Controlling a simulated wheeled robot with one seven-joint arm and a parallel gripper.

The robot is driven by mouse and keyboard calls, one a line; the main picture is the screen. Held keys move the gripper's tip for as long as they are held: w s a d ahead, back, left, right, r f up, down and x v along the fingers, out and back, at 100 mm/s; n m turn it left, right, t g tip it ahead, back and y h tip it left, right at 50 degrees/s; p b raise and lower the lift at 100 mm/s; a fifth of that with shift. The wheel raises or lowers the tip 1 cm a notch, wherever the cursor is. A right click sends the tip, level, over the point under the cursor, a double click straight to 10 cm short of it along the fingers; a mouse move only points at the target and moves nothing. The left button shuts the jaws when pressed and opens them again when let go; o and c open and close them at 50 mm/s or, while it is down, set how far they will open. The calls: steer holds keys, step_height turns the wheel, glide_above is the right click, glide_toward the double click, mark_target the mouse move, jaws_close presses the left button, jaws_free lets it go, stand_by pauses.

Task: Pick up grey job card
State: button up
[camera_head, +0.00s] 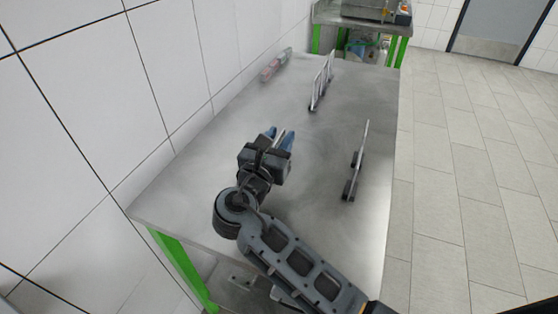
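My gripper (279,138) is over the near middle of the metal table (215,165), pointing away from me. Its two blue-tipped fingers look apart, and I make out nothing held between them. No grey job card can be told for certain. A thin upright panel on dark feet (358,160) stands to the right of my gripper, seen almost edge-on. A second upright stand with pale panels (321,82) is farther back. Whether either holds the card is too small to tell. My gripper touches neither stand.
A small grey and reddish object (275,65) lies at the back left by the tiled wall (95,110). A green-legged bench (362,22) with equipment is beyond the table. The table between my gripper and the stands is clear. Open tiled floor (470,180) is at the right.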

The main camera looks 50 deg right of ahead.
steer(key=shift+c, duration=0.4)
jaws_close()
steer(key=shift+r, duration=0.1)
